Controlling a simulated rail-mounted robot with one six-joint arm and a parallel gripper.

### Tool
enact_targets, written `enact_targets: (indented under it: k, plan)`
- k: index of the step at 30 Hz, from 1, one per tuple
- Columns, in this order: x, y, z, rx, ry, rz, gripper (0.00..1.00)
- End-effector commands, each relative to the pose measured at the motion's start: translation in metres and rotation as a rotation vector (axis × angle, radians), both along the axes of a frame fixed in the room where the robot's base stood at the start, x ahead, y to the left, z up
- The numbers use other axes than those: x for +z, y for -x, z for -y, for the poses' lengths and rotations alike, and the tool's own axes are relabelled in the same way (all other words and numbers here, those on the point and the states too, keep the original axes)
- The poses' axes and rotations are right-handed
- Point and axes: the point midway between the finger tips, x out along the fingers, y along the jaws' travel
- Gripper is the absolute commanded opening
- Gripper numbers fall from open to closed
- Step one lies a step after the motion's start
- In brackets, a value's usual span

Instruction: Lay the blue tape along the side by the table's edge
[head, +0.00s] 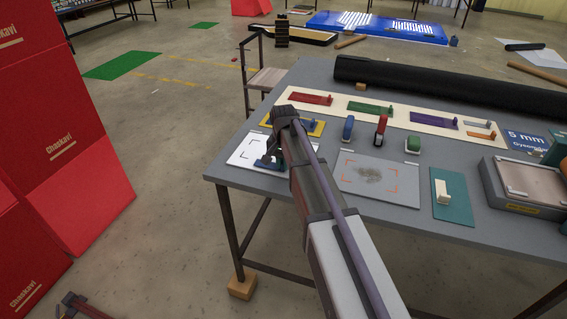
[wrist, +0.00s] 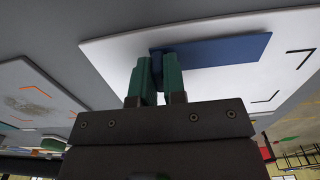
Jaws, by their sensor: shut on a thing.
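The blue tape (wrist: 222,50) is a flat blue strip with an upright tab at one end. My gripper (wrist: 157,75) has its green fingers shut on that tab in the wrist view. The strip lies over the white board (wrist: 120,45), clear of the black corner marks seen at right. I cannot tell whether it touches the board. In the head view my gripper (head: 268,162) is low over the white board (head: 243,147), at the table's near left corner. There my arm and gripper hide most of the board and tape.
A grey panel (head: 405,192) with orange corner marks lies right of the board. Blue, red and green handled tools stand behind it. A cream strip (head: 345,112) carries red, green and purple pieces. A black roll (head: 450,85) lies at the back. The table's front edge is close.

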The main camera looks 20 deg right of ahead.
Motion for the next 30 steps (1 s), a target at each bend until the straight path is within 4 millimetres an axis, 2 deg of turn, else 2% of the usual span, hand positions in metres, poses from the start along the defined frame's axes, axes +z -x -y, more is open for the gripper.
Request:
enact_targets:
  k: [30]
  plan:
    - [-0.0064, 0.0, 0.0, 0.0, 0.0, 0.0, 0.0]
